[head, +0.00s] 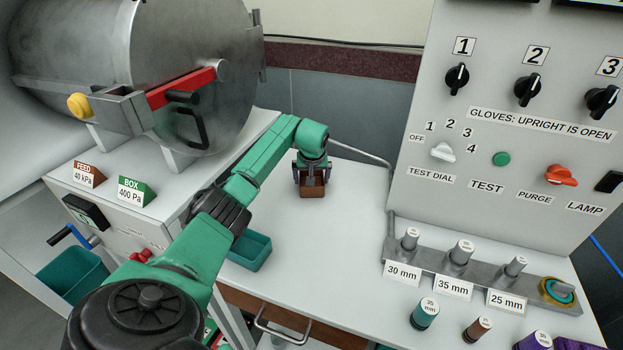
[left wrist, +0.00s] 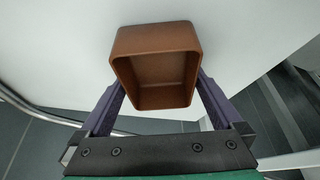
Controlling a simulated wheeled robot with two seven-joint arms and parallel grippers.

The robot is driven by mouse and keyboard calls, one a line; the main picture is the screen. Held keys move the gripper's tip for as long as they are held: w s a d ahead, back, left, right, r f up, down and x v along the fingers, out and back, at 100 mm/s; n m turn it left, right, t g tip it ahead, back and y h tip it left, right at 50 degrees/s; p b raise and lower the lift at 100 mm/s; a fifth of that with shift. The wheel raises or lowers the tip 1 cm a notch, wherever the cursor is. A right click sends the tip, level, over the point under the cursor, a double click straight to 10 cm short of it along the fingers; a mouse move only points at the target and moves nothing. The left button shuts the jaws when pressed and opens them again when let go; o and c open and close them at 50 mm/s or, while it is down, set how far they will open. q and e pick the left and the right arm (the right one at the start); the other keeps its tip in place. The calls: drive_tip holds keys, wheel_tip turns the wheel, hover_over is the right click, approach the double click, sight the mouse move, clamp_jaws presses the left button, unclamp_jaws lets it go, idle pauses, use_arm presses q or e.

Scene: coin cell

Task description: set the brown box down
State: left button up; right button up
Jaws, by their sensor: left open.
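The brown box (head: 313,191) is a small open-topped container on the white worktop, towards the back in the head view. In the left wrist view the brown box (left wrist: 155,45) shows its hollow inside. My left gripper (head: 311,178) is at the box, with one purple finger on either side. Its fingers (left wrist: 160,105) are open in the left wrist view. Whether either finger still touches the box is hard to tell. The box appears to rest on the worktop, but its underside is hidden. My right gripper is not in view.
A teal bin (head: 250,250) sits beside my left arm. A metal pipe (head: 388,190) runs along the control panel (head: 520,130) at right. A rack (head: 480,280) of labelled posts and several coloured cylinders, one teal (head: 424,315), stand front right. Worktop between is clear.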

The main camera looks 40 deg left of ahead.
use_arm(q)
drive_tip(key=v, duration=1.2)
drive_tip(key=shift+b, duration=0.4)
